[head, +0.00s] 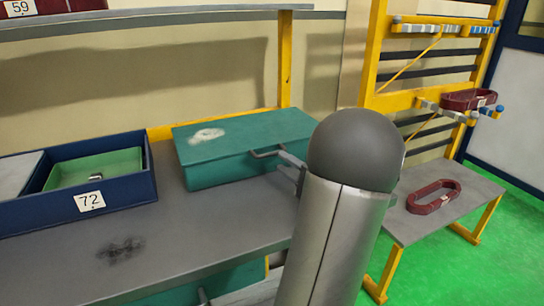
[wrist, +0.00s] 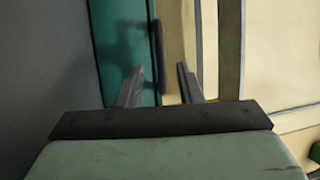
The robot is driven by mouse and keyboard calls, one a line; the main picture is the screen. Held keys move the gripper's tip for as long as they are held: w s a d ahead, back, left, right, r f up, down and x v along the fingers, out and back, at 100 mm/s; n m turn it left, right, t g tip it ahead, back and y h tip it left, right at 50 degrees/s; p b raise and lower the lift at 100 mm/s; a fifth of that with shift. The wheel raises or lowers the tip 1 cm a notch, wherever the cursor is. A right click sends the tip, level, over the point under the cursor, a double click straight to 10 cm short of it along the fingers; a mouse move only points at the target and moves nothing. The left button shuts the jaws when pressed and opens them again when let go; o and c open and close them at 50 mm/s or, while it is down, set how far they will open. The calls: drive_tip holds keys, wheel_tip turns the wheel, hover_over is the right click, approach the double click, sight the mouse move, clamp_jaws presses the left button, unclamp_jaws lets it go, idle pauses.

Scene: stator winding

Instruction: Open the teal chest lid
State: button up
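The teal chest (head: 245,140) sits on the grey workbench, its lid (head: 250,128) down and marked with a pale worn patch. A grey bar handle (head: 266,153) sticks out from its front. My gripper (head: 284,157) is at the handle's right end, partly hidden by my arm in the head view. In the wrist view, the two fingers of my gripper (wrist: 158,72) stand apart, with the dark handle (wrist: 158,55) lined up in the gap between them. I cannot tell whether either finger touches it. Teal chest surface (wrist: 108,45) shows to the left.
A blue tray (head: 120,195) labelled 72, holding a green bin (head: 75,172), stands left of the chest. A shelf (head: 150,18) runs above. At right, a yellow rack and a low table (head: 450,215) hold dark red coils (head: 434,197). The front bench surface (head: 190,235) is clear.

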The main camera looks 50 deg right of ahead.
sight(273, 155)
drive_tip(key=x, duration=0.5)
drive_tip(key=shift+w, duration=0.3)
drive_tip(key=shift+r, duration=0.1)
clamp_jaws()
